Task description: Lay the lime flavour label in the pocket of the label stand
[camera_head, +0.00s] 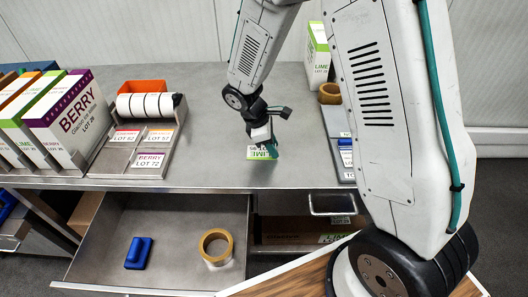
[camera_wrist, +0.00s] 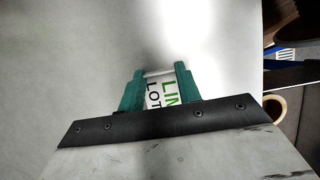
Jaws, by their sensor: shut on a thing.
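My gripper (camera_head: 270,148) is over the middle of the grey worktop, shut on the white lime label (camera_head: 257,153) with green print. In the wrist view the label (camera_wrist: 161,92) is between the green fingers (camera_wrist: 160,85), its text partly covered. I cannot tell whether it touches the worktop. The metal label stand (camera_head: 113,161) is on the worktop to the left, apart from my gripper. Labels marked LOT 62, LOT 57 and BERRY LOT 72 lie in it. Its front left pocket looks bare.
Boxes, including a berry box (camera_head: 80,115), stand left of the stand. White rolls (camera_head: 145,105) sit behind its labels. A tray (camera_head: 346,175) with labels is at right, partly behind my arm. The open drawer (camera_head: 180,225) holds a blue object (camera_head: 138,253) and tape (camera_head: 215,246).

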